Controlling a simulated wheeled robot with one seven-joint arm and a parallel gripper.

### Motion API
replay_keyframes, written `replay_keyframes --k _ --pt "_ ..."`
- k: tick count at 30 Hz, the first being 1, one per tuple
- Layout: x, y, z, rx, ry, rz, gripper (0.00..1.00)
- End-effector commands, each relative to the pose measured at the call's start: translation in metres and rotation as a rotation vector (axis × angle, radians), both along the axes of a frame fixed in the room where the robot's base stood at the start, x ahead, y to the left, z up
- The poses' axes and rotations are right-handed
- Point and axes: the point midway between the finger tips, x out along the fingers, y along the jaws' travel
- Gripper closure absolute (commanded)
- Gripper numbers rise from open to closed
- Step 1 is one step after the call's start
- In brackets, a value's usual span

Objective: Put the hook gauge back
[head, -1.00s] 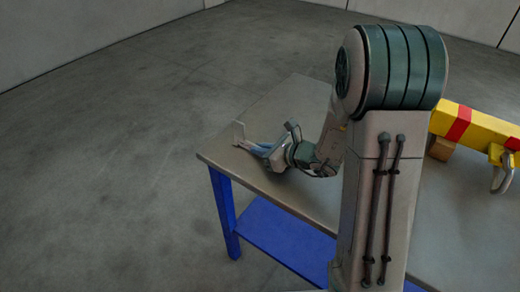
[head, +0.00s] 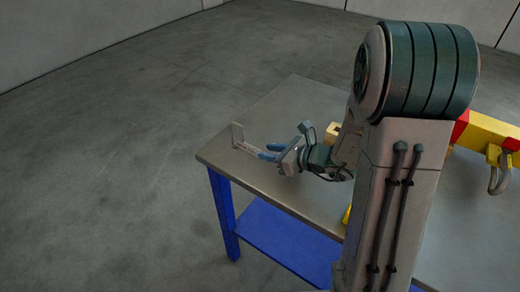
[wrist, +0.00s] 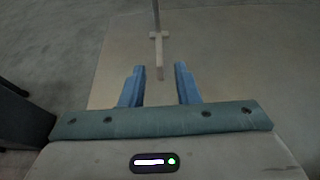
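The hook gauge (head: 238,136), a pale grey piece with an upright plate and a bar lying flat, is on the table near its left corner. It also shows in the wrist view (wrist: 158,38), with its bar pointing back toward me. My gripper (head: 268,151) is low over the table, just right of the gauge. In the wrist view its two blue fingers (wrist: 160,70) are spread apart. The near end of the bar lies between the fingertips, with a gap on both sides. I see no finger touching it.
The grey table (head: 290,102) has blue legs and a blue lower shelf (head: 285,235). A yellow and red beam (head: 490,135) with a grey hook (head: 500,178) is at the right, partly hidden by my arm. The table around the gauge is clear.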

Motion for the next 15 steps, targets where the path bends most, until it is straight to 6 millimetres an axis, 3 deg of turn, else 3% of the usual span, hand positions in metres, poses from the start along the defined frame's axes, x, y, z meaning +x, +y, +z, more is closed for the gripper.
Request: replay_keyframes --k 3,9,15 --pt "-0.015 -0.021 0.013 -0.001 -0.003 -0.005 0.71" --pt "-0.035 -0.046 0.025 0.0 -0.002 -0.002 0.71" --pt "-0.047 -0.052 0.031 -0.013 -0.009 0.026 0.71"
